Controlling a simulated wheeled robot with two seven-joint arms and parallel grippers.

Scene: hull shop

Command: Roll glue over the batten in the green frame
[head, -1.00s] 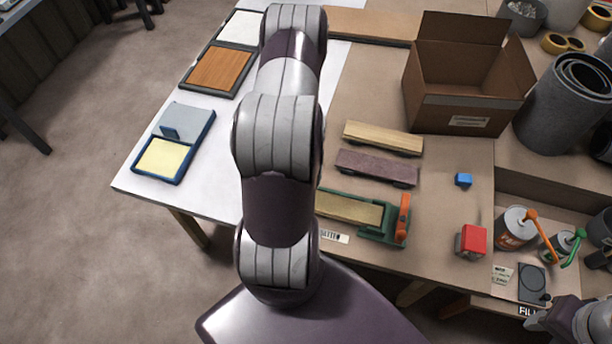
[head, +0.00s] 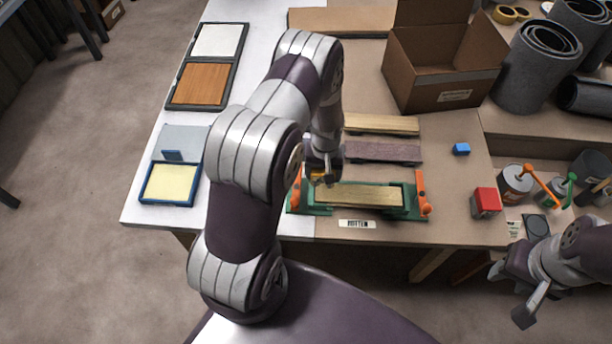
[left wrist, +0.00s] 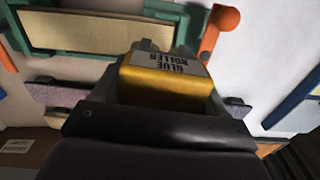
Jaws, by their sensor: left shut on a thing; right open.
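The green frame (head: 412,207) lies near the table's front edge, with an orange clamp lever at each end. A pale wooden batten (head: 358,194) lies in it; frame (left wrist: 103,52) and batten (left wrist: 75,30) also show in the left wrist view. My left gripper (head: 322,180) is shut on the yellow glue roller (left wrist: 165,72), labelled so on top. It is by the frame's left end, near the left orange lever; I cannot tell whether the roller touches anything. My right gripper (head: 508,292) is open and empty, in front of the table at right.
Behind the frame lie a purple batten (head: 385,151) and another pale batten (head: 385,124). A blue tray (head: 171,200) with a pale yellow pad is at left. A cardboard box (head: 440,80), a blue block (head: 461,149), a red block (head: 486,203) and cans (head: 514,183) stand at right.

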